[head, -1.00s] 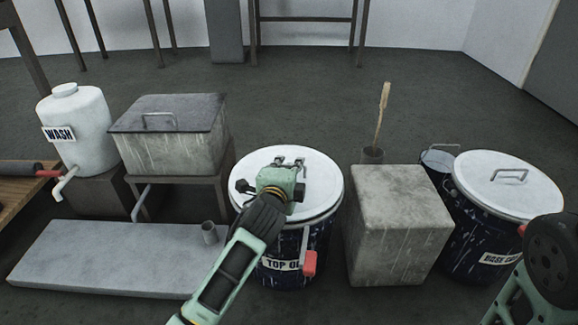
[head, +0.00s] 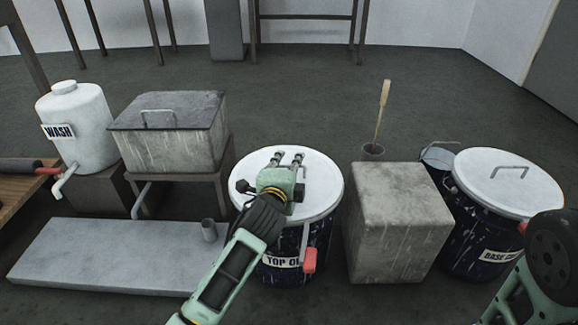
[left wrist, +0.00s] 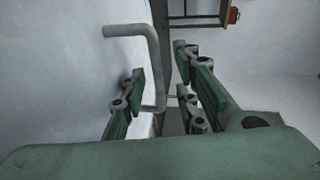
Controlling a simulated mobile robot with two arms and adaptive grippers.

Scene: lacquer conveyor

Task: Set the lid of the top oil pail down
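The top oil pail (head: 318,240) is dark with a partly covered "TOP OIL" label. Its white round lid (head: 322,185) sits on its rim and looks level. My left gripper (head: 287,157) is over the lid's middle. In the left wrist view its green fingers (left wrist: 165,100) stand apart, open. The lid's grey bent-bar handle (left wrist: 153,65) shows between and beyond them, with a visible gap to each finger; the white lid (left wrist: 50,75) fills the left side. My right gripper is out of view.
A concrete block (head: 400,220) stands right of the pail. The lidded base coat pail (head: 480,240) is further right. A grey slab (head: 110,260), a lidded box (head: 170,140) and a wash tank (head: 75,125) are on the left. A pot with a brush (head: 373,152) stands behind the block.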

